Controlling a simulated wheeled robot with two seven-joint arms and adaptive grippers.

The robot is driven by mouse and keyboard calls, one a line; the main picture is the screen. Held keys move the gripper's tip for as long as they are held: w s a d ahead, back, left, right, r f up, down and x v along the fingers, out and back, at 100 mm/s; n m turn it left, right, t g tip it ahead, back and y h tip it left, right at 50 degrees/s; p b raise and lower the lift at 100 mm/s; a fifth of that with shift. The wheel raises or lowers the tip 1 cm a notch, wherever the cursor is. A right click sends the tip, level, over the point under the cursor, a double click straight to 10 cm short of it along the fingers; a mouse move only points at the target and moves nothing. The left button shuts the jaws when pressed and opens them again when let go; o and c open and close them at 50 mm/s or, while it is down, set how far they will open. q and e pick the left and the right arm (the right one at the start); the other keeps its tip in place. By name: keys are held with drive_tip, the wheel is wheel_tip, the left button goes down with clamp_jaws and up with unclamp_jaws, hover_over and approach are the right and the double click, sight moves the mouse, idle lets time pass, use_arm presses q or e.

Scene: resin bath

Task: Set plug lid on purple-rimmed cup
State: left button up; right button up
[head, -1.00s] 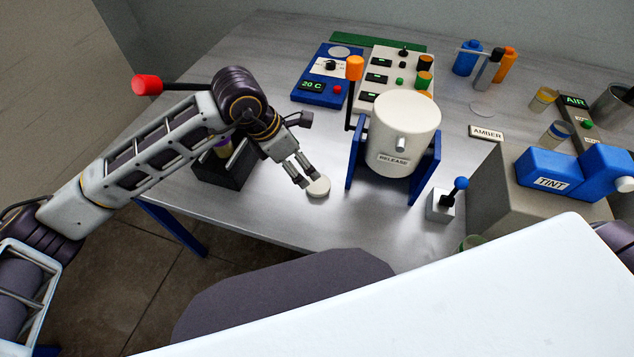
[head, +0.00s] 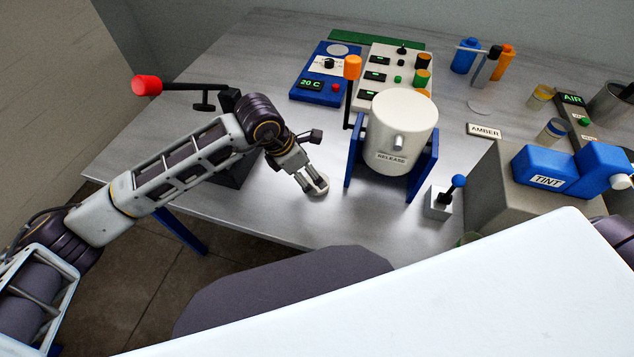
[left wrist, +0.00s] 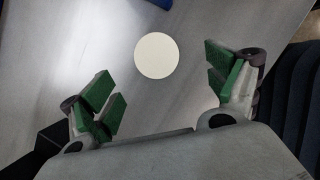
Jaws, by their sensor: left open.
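The plug lid (head: 322,190) looks like a small cream disc near the table's front edge, left of the white drum. It also shows in the left wrist view (left wrist: 156,55) as a plain round disc. My left gripper (head: 312,187) is open above it, its fingertips partly covering it in the head view. In the left wrist view the green-padded fingers (left wrist: 162,85) are spread wide, with the disc beyond the gap and nothing between them. The purple-rimmed cup is not visible now; my left arm covers much of the black holder (head: 238,175). My right gripper is out of view.
A white drum (head: 403,125) marked RELEASE stands on blue brackets right of the gripper. A small block with a blue-knobbed lever (head: 438,205) is further right. A red-knobbed lever (head: 147,86) rises behind my left arm. Bare table lies around the lid.

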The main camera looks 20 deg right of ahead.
use_arm(q)
drive_tip(key=shift+x, duration=1.15)
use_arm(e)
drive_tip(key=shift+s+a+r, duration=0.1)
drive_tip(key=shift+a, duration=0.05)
use_arm(q)
drive_tip(key=shift+p+x, duration=0.4)
drive_tip(key=shift+x, duration=0.4)
drive_tip(key=x, duration=0.2)
drive_tip(key=shift+w+f, duration=0.3)
drive_tip(key=shift+f, duration=0.05)
drive_tip(key=shift+d+f+p, duration=0.15)
drive_tip(key=shift+f+p, duration=0.1)
drive_tip(key=shift+p, duration=0.05)
drive_tip(key=shift+f, duration=0.15)
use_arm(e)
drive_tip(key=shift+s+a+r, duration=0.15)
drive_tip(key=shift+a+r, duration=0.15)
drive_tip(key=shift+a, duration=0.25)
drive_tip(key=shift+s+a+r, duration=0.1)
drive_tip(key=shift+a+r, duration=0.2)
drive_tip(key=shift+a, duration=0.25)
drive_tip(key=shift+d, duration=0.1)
